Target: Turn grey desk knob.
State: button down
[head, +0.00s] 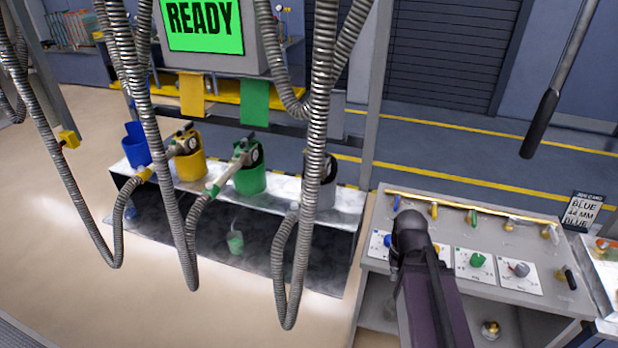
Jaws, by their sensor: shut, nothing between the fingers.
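The grey desk knob (519,269) sits on a white dial card at the right of the row on the sloped grey desk (520,235). My gripper (394,270) is over the left part of the desk, close to the blue knob (387,240). It is mostly hidden behind my dark wrist, and it is shut and empty. It is well to the left of the grey knob and apart from it. The green knob (477,260) lies between my arm and the grey knob. My arm covers part of the row.
A black-handled lever (570,278) stands right of the grey knob. A black-tipped rod (540,125) hangs above the desk. Metal hoses (315,160) hang at left before the bench with coloured containers. A screen (203,24) reads READY.

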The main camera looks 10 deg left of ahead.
aim_at(521, 269)
jog(key=u, duration=0.2)
jog(key=i, duration=0.5)
jog(key=u, duration=0.15)
jog(key=k, duration=0.8)
jog(key=z, duration=0.5)
jog(key=k, duration=0.55)
jog(key=z, duration=0.25)
jog(key=i, duration=0.9)
jog(key=z, duration=0.3)
